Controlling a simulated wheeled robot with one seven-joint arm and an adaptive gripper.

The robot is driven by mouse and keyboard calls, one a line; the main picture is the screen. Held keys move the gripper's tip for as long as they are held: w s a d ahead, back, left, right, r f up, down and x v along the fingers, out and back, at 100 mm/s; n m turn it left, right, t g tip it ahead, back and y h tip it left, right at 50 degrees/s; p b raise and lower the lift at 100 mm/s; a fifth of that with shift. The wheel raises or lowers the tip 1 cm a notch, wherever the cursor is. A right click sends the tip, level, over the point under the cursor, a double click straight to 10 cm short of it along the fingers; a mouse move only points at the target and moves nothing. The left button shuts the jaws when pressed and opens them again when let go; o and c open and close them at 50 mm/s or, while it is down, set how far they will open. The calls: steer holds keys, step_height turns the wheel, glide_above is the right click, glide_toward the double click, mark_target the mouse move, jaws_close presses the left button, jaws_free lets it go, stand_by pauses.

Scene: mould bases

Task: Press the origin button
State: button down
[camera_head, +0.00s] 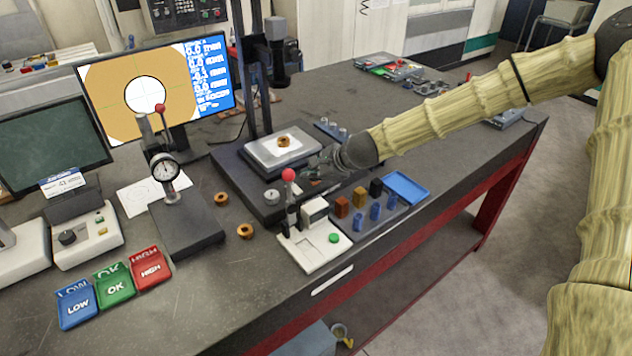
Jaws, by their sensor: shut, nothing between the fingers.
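A white control box (314,248) sits near the front edge of the bench. It carries a round green button (333,237), a small grey-white block (315,209) and a lever with a red ball knob (288,175). No label reading "origin" can be made out on it. My gripper (309,173) reaches in from the right, shut and empty. In the picture it lies above and behind the control box, just right of the red knob, apart from the green button. Its fingertips are small and dark, and their exact height is hard to tell.
A dark measuring stand (230,173) with a plate and brass ring stands behind the box. A dial gauge stand (187,232), a monitor (205,90) and LOW, OK, HIGH trays (114,290) lie left. A block holder and a blue tray (407,186) stand right.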

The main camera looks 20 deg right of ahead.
mark_target(313, 183)
stand_by(0.4)
steer(key=shift+r+p, duration=0.6)
steer(key=shift+r, duration=0.05)
steer(key=shift+r, duration=0.15)
steer(key=shift+r+p, duration=2.1)
steer(key=shift+r, duration=0.3)
steer(key=shift+d, duration=0.1)
